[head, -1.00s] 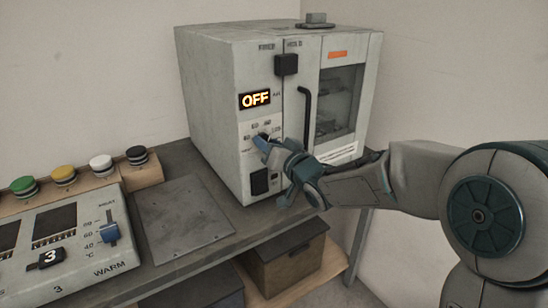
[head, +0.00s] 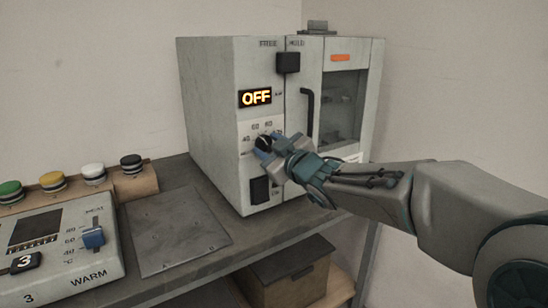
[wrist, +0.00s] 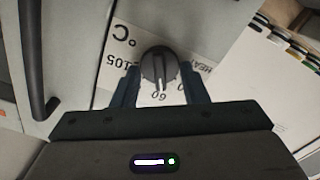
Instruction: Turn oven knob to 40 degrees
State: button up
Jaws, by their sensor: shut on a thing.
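The oven (head: 222,120) stands on the bench, and its lit display (head: 255,97) reads OFF. The round dark oven knob (head: 263,142) is on the front panel below the display, partly covered by my gripper in the head view. In the wrist view the knob (wrist: 159,68) sits between my two blue-grey fingers, with its raised grip bar and pale pointer line visible. The printed dial marks around it include 60 and 105, partly hidden. My gripper (head: 270,150) is at the panel, shut on the knob.
A black vertical door handle (head: 308,112) is just right of the knob, and a black switch (head: 260,190) is below it. A warmer panel (head: 60,250) with a blue slider and several coloured caps are at left. A bare metal plate (head: 178,230) lies between.

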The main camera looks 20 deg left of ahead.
jog(key=n+b, duration=0.1)
jog(key=n, duration=0.1)
jog(key=n+b, duration=0.1)
jog(key=shift+s+a+n, duration=0.15)
jog(key=shift+n, duration=0.25)
jog(key=shift+n+b, duration=1.3)
jog(key=shift+n, duration=0.6)
jog(key=shift+r, duration=0.1)
jog(key=o, duration=1)
jog(key=shift+c, duration=0.2)
jog(key=p+v, duration=0.2)
jog(key=v, duration=1.1)
jog(key=shift+d, duration=0.4)
jog(key=shift+s, duration=0.1)
